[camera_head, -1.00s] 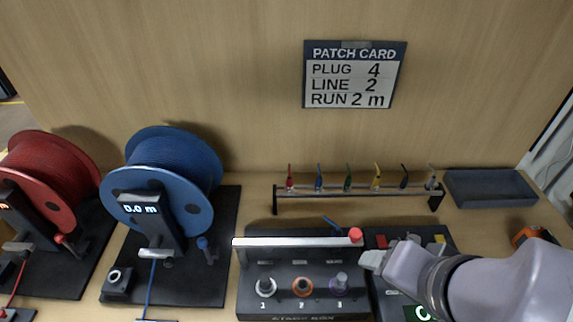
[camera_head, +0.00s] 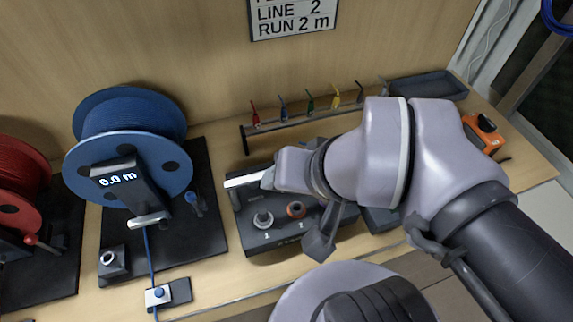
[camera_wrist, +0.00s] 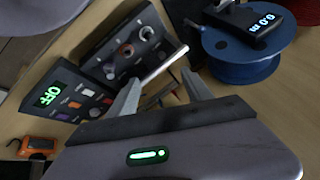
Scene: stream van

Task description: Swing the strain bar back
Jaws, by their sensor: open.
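The strain bar (camera_head: 243,180) is a pale metal bar lying across the black stage box (camera_head: 262,243), above its numbered sockets. In the head view only its left end shows; my gripper and wrist hide the rest, including the red knob. In the wrist view the bar (camera_wrist: 165,65) runs diagonally between my finger tips. My gripper (camera_wrist: 160,76) is open, with one finger on each side of the bar in that view. I cannot tell whether either finger touches it.
A blue cable reel (camera_head: 125,150) reading 0.0 m and a red reel (camera_head: 20,185) stand at left. A rack of coloured plugs (camera_head: 310,115) is behind the box. A box with an OFF display (camera_wrist: 70,100) sits beside it. An orange tool (camera_head: 485,133) lies at right.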

